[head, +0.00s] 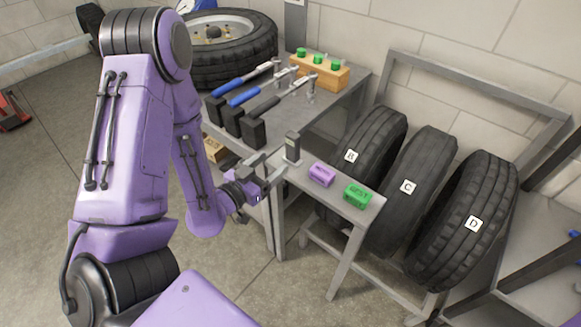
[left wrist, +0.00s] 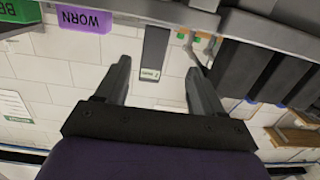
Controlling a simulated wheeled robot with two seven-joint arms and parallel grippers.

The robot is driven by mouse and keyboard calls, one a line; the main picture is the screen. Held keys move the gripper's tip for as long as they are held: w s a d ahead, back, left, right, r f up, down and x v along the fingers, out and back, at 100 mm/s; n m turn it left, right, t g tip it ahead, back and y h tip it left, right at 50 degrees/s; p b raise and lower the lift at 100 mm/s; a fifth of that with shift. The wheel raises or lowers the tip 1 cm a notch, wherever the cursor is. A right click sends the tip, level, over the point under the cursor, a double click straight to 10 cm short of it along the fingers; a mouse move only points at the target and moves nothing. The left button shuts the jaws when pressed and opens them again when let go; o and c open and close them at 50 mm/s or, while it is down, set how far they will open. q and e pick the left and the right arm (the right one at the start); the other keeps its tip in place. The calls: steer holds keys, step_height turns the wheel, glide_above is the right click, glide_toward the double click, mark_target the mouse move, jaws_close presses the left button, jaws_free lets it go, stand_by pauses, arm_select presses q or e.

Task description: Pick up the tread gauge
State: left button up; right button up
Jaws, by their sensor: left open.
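The tread gauge (head: 292,148) is a small dark upright device with a light display. It stands at the left end of the narrow grey ledge in the head view. My left gripper (head: 266,172) is just left of and below it, open and empty. In the left wrist view the gauge (left wrist: 154,50) appears ahead, between the lines of the two open fingers (left wrist: 158,66). A gap seems to separate the fingertips from it. My right gripper is in neither view.
On the ledge stand a purple block (head: 321,175), marked WORN in the left wrist view (left wrist: 85,18), and a green block (head: 357,195). Tyres lettered C (head: 408,187) and D (head: 473,223) lean in a rack to the right.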

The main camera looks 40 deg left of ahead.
mark_target(288, 146)
arm_select(q)
steer(key=shift+w+r+m+t, duration=0.3)
steer(key=shift+w+r+t, duration=0.25)
steer(key=shift+w, duration=0.35)
steer(key=w, duration=0.3)
steer(key=shift+d+r+h+p, duration=0.1)
steer(key=shift+d+h+p, duration=0.15)
steer(key=shift+h+p, duration=0.1)
steer(key=w, duration=0.4)
steer(key=w+d+p, duration=0.1)
steer(key=w, duration=0.1)
steer(key=shift+s, duration=0.1)
jaws_close()
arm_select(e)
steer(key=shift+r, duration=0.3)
